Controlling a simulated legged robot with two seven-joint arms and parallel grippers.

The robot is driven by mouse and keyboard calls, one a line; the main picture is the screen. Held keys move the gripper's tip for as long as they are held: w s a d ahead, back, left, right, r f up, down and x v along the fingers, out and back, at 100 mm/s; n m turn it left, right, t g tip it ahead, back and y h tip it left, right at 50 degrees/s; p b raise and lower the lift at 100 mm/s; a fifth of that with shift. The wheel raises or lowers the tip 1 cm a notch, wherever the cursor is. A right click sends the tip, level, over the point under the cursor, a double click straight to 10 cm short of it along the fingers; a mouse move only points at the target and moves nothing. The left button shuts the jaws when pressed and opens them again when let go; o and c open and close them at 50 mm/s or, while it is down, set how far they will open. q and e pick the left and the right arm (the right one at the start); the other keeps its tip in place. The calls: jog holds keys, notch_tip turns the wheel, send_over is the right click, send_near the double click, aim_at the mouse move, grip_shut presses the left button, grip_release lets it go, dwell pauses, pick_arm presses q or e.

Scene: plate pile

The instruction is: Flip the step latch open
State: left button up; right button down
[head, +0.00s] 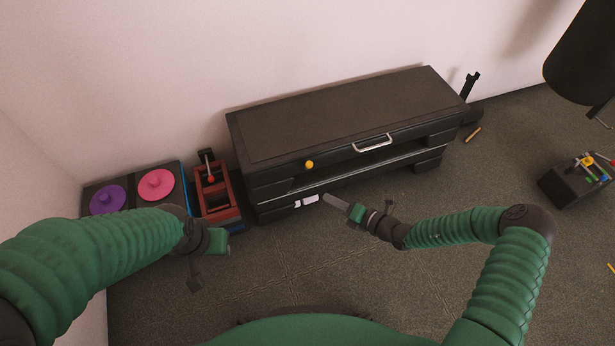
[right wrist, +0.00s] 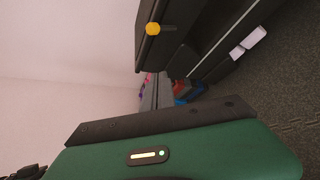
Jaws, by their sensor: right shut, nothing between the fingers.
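A low black step unit (head: 340,115) stands against the wall. A yellow knob (head: 309,164) sits on its upper front edge, left of a silver handle (head: 373,143); I take the knob as the latch. The knob also shows in the right wrist view (right wrist: 152,29), on a dark stem. My right gripper (head: 333,201) is shut and empty, in front of the unit, below and right of the knob and apart from it.
White pieces (head: 307,200) show low on the unit's front. A red frame (head: 216,195) with a lever and a dark tray holding pink (head: 155,184) and purple (head: 107,200) discs stand left. A dark box (head: 570,190) with small coloured items stands right. The front floor is clear.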

aim_at(308, 167)
jog(key=w+a+f+b, duration=0.1)
jog(key=w+a+b, duration=0.4)
jog(key=w+b, duration=0.3)
jog(key=shift+w+a+f, duration=0.15)
jog(key=shift+w+a, duration=0.1)
jog(key=shift+w, duration=0.9)
jog(key=shift+d+m+y, duration=0.25)
jog(key=shift+m+y, duration=0.05)
jog(key=shift+m, duration=0.1)
